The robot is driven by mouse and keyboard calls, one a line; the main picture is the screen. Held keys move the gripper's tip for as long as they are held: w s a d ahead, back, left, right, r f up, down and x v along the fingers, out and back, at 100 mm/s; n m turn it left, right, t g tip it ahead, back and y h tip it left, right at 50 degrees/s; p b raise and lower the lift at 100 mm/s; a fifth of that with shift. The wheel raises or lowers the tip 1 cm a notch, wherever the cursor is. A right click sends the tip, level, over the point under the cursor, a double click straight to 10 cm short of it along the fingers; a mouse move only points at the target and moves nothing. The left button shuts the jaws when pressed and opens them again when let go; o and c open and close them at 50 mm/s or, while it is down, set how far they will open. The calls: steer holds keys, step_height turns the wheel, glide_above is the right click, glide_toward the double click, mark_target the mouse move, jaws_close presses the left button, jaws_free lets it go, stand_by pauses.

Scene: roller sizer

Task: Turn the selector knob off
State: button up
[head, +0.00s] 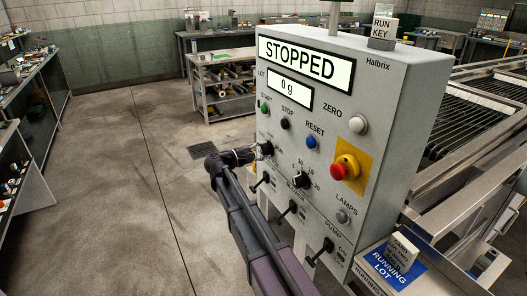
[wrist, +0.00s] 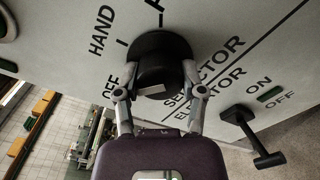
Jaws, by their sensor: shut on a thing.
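The selector knob is a round black knob on the grey control panel (head: 400,95). In the wrist view the knob (wrist: 163,62) sits between my two fingers, with the words HAND and OFF and part of another label around it. Which mark its pointer faces is not clear. My gripper (wrist: 156,84) is shut on the knob from both sides. In the head view my gripper (head: 252,153) reaches the panel's left edge, and the knob there is mostly hidden by it.
A black elevator lever (wrist: 252,135) marked ON and OFF is close to the right of my gripper. The panel also carries a red emergency button (head: 345,167), a blue reset button (head: 311,142) and a display reading STOPPED (head: 305,63). Open floor lies to the left.

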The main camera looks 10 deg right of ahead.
steer(key=shift+w+d+r+n, duration=0.1)
steer(key=shift+d+n, duration=0.05)
steer(key=shift+n, duration=0.95)
steer(key=o, duration=1.1)
steer(key=shift+d, duration=0.15)
steer(key=shift+o, duration=0.2)
steer(key=v, duration=1.2)
